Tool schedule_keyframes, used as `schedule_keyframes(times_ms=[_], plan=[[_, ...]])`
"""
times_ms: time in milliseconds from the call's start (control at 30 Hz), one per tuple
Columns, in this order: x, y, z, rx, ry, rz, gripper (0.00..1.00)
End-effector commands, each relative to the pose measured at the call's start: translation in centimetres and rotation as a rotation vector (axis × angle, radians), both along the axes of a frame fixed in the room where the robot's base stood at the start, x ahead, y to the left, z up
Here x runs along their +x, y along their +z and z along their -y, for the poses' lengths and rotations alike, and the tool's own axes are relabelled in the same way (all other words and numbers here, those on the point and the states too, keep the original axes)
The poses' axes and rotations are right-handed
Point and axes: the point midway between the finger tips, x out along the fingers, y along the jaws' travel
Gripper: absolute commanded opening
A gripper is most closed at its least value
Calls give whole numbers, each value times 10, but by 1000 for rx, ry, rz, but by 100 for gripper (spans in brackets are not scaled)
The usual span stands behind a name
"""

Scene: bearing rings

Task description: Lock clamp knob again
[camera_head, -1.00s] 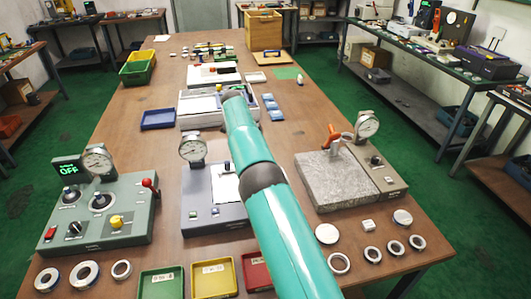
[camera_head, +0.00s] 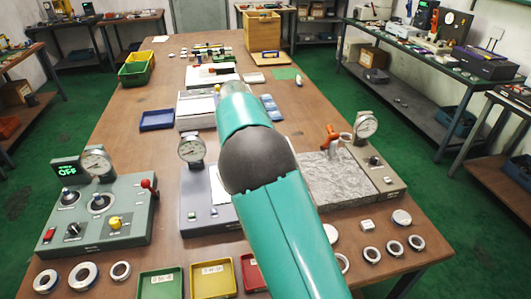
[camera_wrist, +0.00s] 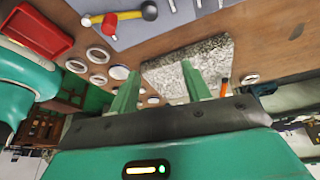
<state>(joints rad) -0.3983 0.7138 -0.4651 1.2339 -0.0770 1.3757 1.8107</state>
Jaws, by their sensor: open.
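An orange knob or handle (camera_head: 331,137) stands at the back of the grey granite plate (camera_head: 345,180) in the head view, beside a dial gauge (camera_head: 366,125). I cannot tell for certain that it is the clamp knob, or whether it is locked. In the wrist view the granite plate (camera_wrist: 215,52) lies beyond my fingers, and a small orange part (camera_wrist: 224,88) shows just right of the right finger. My gripper (camera_wrist: 161,72) is open, with nothing between its two green fingers. In the head view my arm hides the gripper.
A control box (camera_head: 97,215) stands at the left and a grey gauge stand (camera_head: 210,205) in the middle. Yellow (camera_head: 213,280) and green (camera_head: 160,285) trays line the front edge. Several metal rings (camera_head: 394,248) lie at front right. A hammer (camera_wrist: 120,17) lies in the wrist view.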

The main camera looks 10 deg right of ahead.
Motion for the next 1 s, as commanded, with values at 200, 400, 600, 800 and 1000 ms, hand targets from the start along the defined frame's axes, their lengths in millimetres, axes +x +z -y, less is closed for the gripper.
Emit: schedule_keyframes(times_ms=[200, 400, 600, 800, 1000], plan=[[-24, 11, 0, 0, 0, 0, 48], [-30, 13, 0, 0, -1, 0, 48], [-29, 12, 0, -1, -1, -1, 48], [-31, 15, 2, 8, 8, -1, 48], [-53, 36, 12, 90, 117, -7, 48]])
